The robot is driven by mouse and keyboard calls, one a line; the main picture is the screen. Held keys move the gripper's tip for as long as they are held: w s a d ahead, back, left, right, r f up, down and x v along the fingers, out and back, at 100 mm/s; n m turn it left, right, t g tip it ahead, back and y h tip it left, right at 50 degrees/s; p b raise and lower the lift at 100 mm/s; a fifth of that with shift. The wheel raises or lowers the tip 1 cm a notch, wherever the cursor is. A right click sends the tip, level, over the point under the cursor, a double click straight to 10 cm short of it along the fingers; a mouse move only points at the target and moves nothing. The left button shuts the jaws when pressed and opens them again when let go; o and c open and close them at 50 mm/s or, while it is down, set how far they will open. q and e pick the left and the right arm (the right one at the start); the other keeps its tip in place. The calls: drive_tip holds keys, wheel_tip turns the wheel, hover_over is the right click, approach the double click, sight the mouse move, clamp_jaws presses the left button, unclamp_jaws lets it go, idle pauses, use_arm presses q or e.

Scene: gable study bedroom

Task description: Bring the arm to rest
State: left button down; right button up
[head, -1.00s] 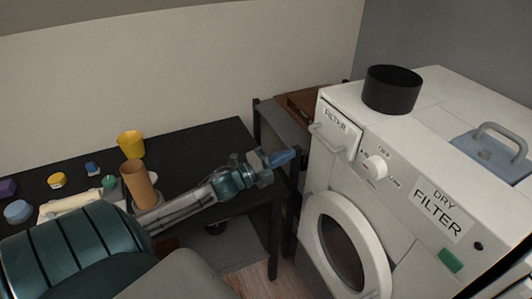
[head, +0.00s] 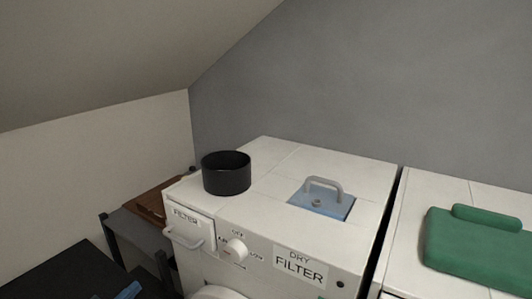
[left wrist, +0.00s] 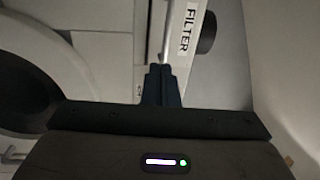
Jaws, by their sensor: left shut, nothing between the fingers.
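In the left wrist view the dark fingers of the left gripper (left wrist: 162,84) are together and hold nothing. Beyond them is the dryer front with its FILTER label (left wrist: 188,30). My right gripper is in neither view.
The white dryer (head: 262,222) carries a black round pot (head: 226,174) and a blue panel with a grey handle (head: 322,200). A green padded thing (head: 478,240) lies on the white unit at right. A sloped ceiling hangs above.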

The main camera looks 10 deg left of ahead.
use_arm(q)
drive_tip(key=s+d+f+n+g+y, duration=0.65)
drive_tip(key=d+f+n, duration=0.25)
drive_tip(key=f+n, duration=0.2)
drive_tip(key=s+d+f+n+g+y, duration=0.1)
drive_tip(key=s+d+n+g, duration=0.1)
drive_tip(key=s+n+g, duration=0.45)
drive_tip(key=s+d+n+g+y, duration=0.1)
drive_tip(key=s+d+n+g, duration=0.2)
drive_tip(key=s, duration=0.7)
drive_tip(key=s+f+x, duration=0.1)
drive_tip(key=s+x, duration=0.2)
drive_tip(key=x, duration=1.3)
drive_tip(key=s+x, duration=0.3)
drive_tip(key=x, duration=1.2)
drive_tip(key=s+a+f+n+g, duration=0.1)
drive_tip(key=s+f, duration=1.8)
drive_tip(key=shift+s+a+f+b, duration=0.15)
drive_tip(key=shift+a+b, duration=0.15)
drive_tip(key=shift+b, duration=0.1)
